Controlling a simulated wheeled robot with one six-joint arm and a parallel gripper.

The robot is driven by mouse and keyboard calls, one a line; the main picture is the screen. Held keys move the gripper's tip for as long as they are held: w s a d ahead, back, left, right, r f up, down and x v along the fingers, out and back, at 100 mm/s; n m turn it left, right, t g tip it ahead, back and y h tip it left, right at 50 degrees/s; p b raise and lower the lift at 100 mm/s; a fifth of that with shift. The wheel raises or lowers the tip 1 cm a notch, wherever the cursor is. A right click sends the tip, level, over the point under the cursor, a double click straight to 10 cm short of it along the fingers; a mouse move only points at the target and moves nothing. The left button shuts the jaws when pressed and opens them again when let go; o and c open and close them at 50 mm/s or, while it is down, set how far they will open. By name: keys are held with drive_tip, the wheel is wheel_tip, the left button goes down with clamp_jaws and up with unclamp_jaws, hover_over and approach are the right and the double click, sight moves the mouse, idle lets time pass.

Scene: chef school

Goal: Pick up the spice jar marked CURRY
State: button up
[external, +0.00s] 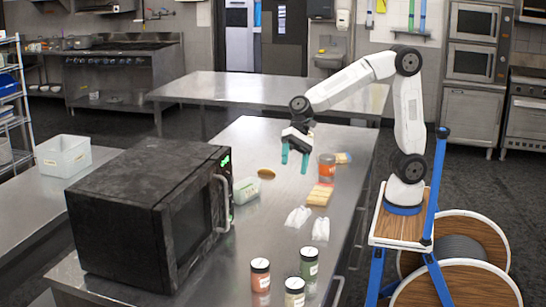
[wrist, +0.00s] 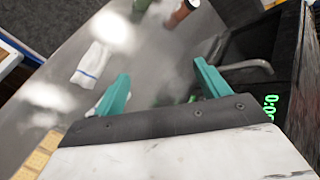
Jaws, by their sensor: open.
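In the wrist view a reddish-brown jar (wrist: 181,13) and part of a green jar (wrist: 142,4) show at the top edge. My gripper (external: 295,160) is open and empty above the table, well apart from these jars. Its teal fingers (wrist: 162,82) also show spread in the wrist view.
A black microwave (external: 140,215) fills the left of the table. White cloths (external: 298,217), a yellowish block (external: 319,196), an orange container (external: 327,167), a pale green box (external: 246,191) and a brown oval item (external: 266,173) lie around. Bare steel lies between cloths and microwave.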

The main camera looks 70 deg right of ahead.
drive_tip(key=w+a+f+m+y, duration=0.1)
drive_tip(key=a+f+m, duration=0.15)
drive_tip(key=a, duration=0.65)
drive_tip(key=w+a+f+m+y, duration=0.1)
drive_tip(key=a+f+m, duration=0.15)
drive_tip(key=a, duration=0.65)
drive_tip(key=m+y, duration=0.2)
drive_tip(key=m, duration=0.3)
approach(258, 276)
drive_tip(key=shift+w+a+r+g, duration=0.2)
drive_tip(key=shift+a+r+g, duration=0.1)
drive_tip(key=shift+a, duration=0.3)
drive_tip(key=x, duration=0.4)
drive_tip(key=f+x, duration=0.1)
drive_tip(key=x, duration=0.3)
drive_tip(key=shift+d, duration=0.1)
drive_tip(key=c, duration=1.1)
